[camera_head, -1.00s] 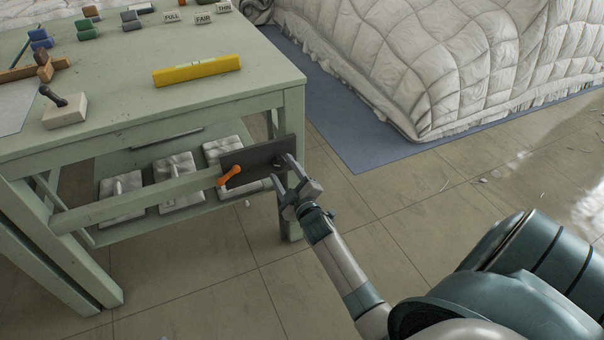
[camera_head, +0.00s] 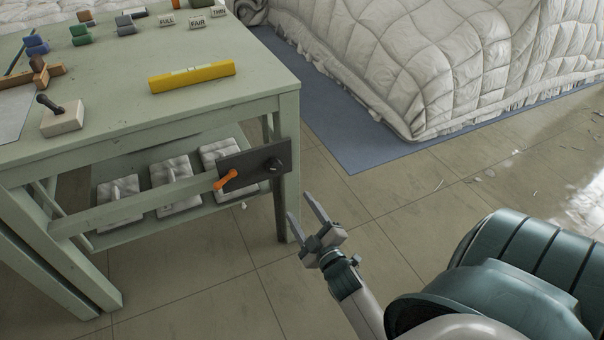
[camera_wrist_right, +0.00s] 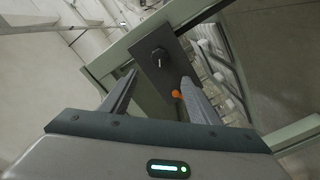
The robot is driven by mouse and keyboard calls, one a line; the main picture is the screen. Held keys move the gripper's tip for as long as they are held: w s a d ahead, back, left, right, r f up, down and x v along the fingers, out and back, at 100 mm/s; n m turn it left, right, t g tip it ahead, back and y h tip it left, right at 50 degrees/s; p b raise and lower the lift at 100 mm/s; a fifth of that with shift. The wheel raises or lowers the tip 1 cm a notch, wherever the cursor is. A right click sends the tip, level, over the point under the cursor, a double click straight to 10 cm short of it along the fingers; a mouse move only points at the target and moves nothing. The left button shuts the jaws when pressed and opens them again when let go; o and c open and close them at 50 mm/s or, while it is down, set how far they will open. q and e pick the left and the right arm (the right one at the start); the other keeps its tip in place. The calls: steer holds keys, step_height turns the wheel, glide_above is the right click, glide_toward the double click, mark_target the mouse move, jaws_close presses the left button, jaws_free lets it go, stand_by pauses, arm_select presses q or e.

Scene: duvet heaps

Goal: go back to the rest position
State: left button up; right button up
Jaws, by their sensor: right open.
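My right gripper (camera_head: 306,211) is open and empty, over the floor just right of the green table (camera_head: 225,104). Its two fingers also show in the right wrist view (camera_wrist_right: 158,84), pointing toward a dark panel (camera_wrist_right: 162,66) on the table's side. In the head view the dark panel (camera_head: 252,166) is apart from the fingers. It carries a round black knob (camera_head: 274,165) and an orange handle (camera_head: 226,180). My left gripper is not in view.
A large duvet heap (camera_head: 420,60) sits on a blue mat (camera_head: 345,140). Floor right of the table is mostly clear.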

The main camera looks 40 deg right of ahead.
stand_by(0.6)
